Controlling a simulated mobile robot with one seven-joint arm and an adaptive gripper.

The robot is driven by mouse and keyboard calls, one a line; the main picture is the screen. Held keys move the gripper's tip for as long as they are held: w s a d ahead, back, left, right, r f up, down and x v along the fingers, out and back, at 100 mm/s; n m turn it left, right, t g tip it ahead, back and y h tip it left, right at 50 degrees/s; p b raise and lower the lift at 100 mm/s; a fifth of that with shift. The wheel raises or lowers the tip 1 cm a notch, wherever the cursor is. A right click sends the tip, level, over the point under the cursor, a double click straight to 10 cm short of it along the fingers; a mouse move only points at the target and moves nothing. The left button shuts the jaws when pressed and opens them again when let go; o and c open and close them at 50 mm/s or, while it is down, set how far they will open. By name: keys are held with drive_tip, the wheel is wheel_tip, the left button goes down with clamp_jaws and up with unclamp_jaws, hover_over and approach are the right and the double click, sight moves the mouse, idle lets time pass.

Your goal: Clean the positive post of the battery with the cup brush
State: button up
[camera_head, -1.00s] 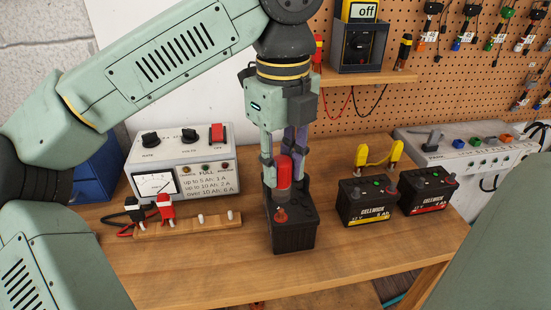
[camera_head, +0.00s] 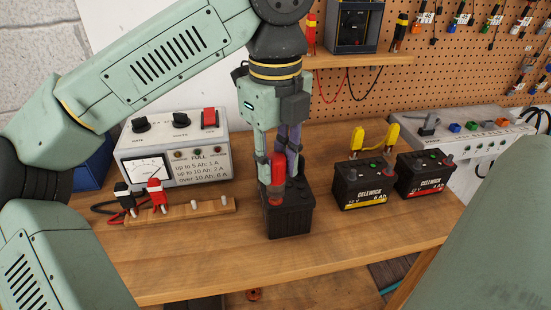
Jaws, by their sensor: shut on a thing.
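The battery (camera_head: 289,222), a black box, stands upright on the wooden bench below my gripper (camera_head: 279,160). My gripper points down and is shut on the red cup brush (camera_head: 278,167), which is upright. The brush's lower end is over the reddish positive post (camera_head: 274,201) at the battery's front left. They overlap in the picture, and I cannot tell whether the cup is around the post or just above it. The rear of the battery top is partly hidden by my fingers.
A grey charger (camera_head: 180,146) stands left, with black and red clamps (camera_head: 155,195) by a wooden strip (camera_head: 190,210). Two other batteries (camera_head: 360,184) (camera_head: 419,175) and a yellow jumper lead (camera_head: 375,138) are on the right. The front of the bench (camera_head: 200,265) is clear.

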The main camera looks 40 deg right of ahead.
drive_tip(key=shift+f+b, duration=0.7)
drive_tip(key=shift+f, duration=0.2)
drive_tip(key=n+b, duration=0.1)
drive_tip(key=n, duration=0.2)
drive_tip(key=shift+w, duration=0.1)
drive_tip(key=shift+n, duration=1)
drive_tip(key=shift+r, duration=0.1)
drive_tip(key=m+p, duration=0.1)
drive_tip(key=m, duration=0.3)
drive_tip(key=shift+r, duration=0.1)
drive_tip(key=m, duration=0.5)
drive_tip(key=shift+m+p, duration=0.4)
